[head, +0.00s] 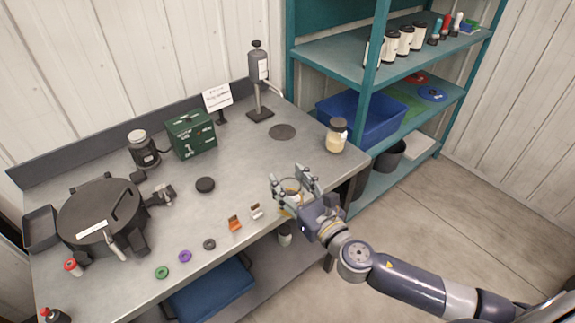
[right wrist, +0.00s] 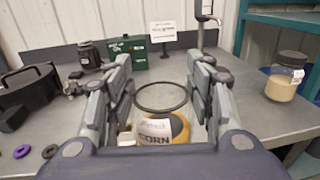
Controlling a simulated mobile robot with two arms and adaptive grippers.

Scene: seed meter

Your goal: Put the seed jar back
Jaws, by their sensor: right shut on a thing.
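My right gripper (head: 298,184) is shut on an open glass jar (head: 290,186) near the front right edge of the bench. In the right wrist view the jar sits between the fingers of my right gripper (right wrist: 160,95), with a dark rim, yellow contents and a label (right wrist: 154,132) reading "CORN". I cannot tell whether its base touches the bench. A second jar (head: 336,137) with a dark lid and pale contents stands at the bench's right end; it also shows in the right wrist view (right wrist: 283,83). My left gripper is out of view.
A black disc (head: 205,185) lies mid-bench (head: 190,225); a dark round patch (head: 282,131) is bare near the back. A black round machine (head: 98,215), green box (head: 191,134) and grey stand (head: 259,80) occupy the left and back. A teal shelf (head: 345,52) holds a blue bin (head: 375,128).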

